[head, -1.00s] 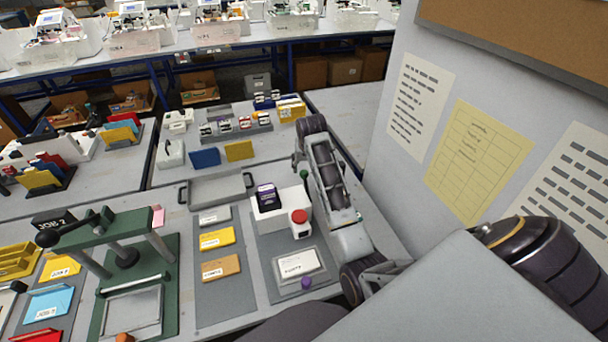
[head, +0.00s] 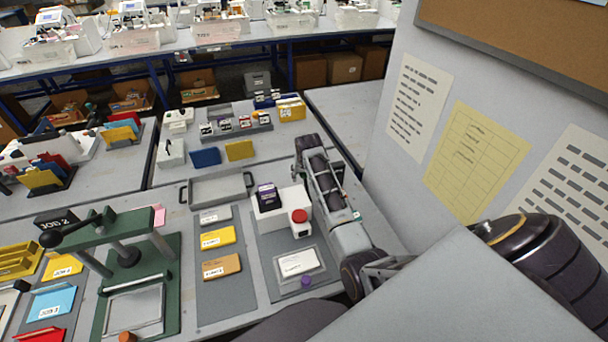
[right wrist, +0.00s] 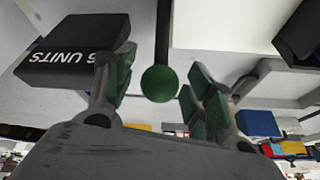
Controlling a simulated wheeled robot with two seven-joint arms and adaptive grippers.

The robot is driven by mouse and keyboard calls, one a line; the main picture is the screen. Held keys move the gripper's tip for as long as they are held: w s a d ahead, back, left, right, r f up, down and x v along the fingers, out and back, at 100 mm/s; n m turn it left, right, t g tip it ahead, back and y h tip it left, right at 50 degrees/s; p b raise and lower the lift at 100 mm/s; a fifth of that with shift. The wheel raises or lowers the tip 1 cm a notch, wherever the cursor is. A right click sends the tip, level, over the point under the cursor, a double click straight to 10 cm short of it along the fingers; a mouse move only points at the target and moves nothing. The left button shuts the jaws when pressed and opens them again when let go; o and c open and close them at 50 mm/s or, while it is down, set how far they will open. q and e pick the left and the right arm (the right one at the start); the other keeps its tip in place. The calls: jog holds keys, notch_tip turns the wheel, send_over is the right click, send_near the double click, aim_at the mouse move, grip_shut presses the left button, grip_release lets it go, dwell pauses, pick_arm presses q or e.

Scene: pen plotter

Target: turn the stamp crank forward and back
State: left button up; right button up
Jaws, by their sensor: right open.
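The crank's green ball knob (right wrist: 159,84) on a dark rod shows in the right wrist view. My right gripper (right wrist: 160,92) is open, its green-padded fingers on either side of the knob. I see gaps beside the knob, so the fingers do not appear to be closed on it. In the head view the white stamp machine (head: 267,216) stands right of centre with a dark purple block on top. My right arm comes down along its right side and hides the knob and the fingertips there. My left gripper is not in view.
A red button (head: 299,216) on a white box and a grey plate with a white card (head: 297,262) lie in front of the machine. A green press (head: 125,225) stands to the left. A grey tray (head: 217,188) lies behind. A wall panel rises on the right.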

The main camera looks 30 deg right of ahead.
jog(key=shift+f, duration=0.15)
grip_shut()
dwell(0.4)
